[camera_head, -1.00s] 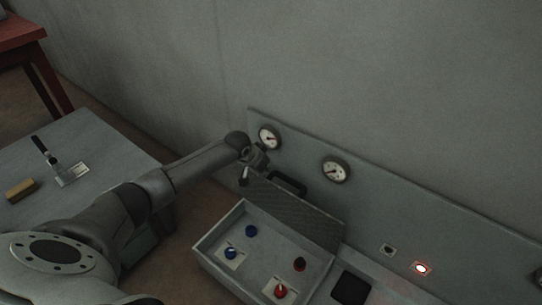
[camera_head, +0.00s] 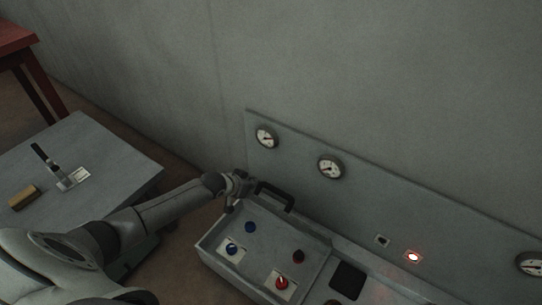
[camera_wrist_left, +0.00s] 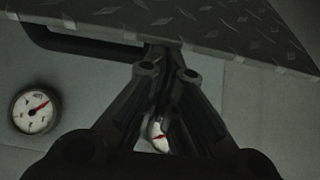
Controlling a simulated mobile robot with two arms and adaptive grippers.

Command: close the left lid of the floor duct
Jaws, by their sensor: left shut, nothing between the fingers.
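The floor duct (camera_head: 208,250) is a grey box below the wall panel, its inside still showing. Its left lid, a diamond-plate sheet, crosses the top of the left wrist view (camera_wrist_left: 230,32). In the head view the lid stands at the duct's back edge, seen almost edge-on, with its black handle (camera_head: 277,193) upward. My left gripper (camera_head: 230,206) is at the lid's left end, beside the handle. In the left wrist view its fingers (camera_wrist_left: 166,75) are shut and empty, close under the plate. I cannot tell whether they touch it. My right gripper is out of view.
Gauges (camera_head: 330,167) and a lit red lamp (camera_head: 413,257) are on the wall panel. A grey table (camera_head: 110,150) stands at left.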

